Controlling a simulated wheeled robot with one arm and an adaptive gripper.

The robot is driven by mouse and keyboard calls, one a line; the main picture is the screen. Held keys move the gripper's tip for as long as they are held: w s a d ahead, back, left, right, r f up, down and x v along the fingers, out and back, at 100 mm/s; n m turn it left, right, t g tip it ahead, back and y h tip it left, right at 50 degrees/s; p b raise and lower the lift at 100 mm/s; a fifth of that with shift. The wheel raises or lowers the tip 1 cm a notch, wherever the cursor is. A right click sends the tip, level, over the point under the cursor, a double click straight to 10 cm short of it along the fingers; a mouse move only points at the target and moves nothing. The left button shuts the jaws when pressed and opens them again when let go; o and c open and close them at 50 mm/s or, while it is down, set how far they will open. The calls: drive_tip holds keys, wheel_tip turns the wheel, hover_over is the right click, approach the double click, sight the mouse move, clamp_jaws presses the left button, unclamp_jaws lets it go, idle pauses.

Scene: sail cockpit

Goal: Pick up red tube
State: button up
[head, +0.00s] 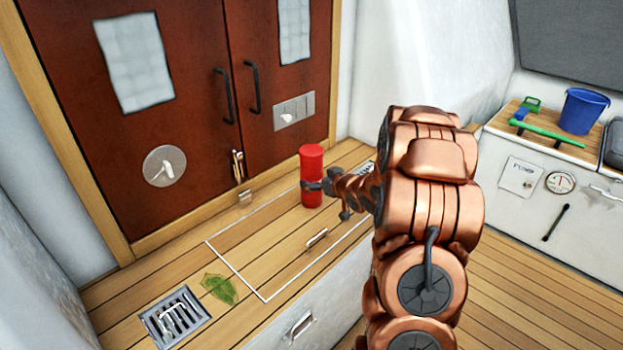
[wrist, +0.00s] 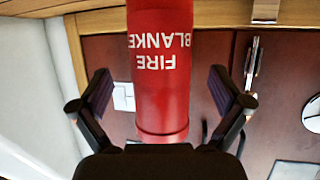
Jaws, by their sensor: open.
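The red tube (head: 312,165) stands upright on the wooden ledge in front of the brown doors. It also shows in the wrist view (wrist: 160,80), where upside-down white lettering reads "FIRE BLANKE". My gripper (head: 324,188) is at the tube's right side in the head view, around its middle height. In the wrist view my gripper (wrist: 161,92) is open, with one dark finger on each side of the tube and visible gaps between the fingers and the tube. The tube's lower part is partly hidden by a finger in the head view.
Brown double doors (head: 190,95) with dark handles stand close behind the tube. A white-outlined hatch (head: 270,264), a green leaf (head: 218,288) and a metal grate (head: 172,316) lie on the ledge. A blue bucket (head: 584,111) stands on the far right counter.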

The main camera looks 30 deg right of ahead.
drive_tip(key=x, duration=0.4)
drive_tip(key=shift+w+b, duration=0.15)
drive_tip(key=shift+b, duration=0.15)
drive_tip(key=c, duration=1.6)
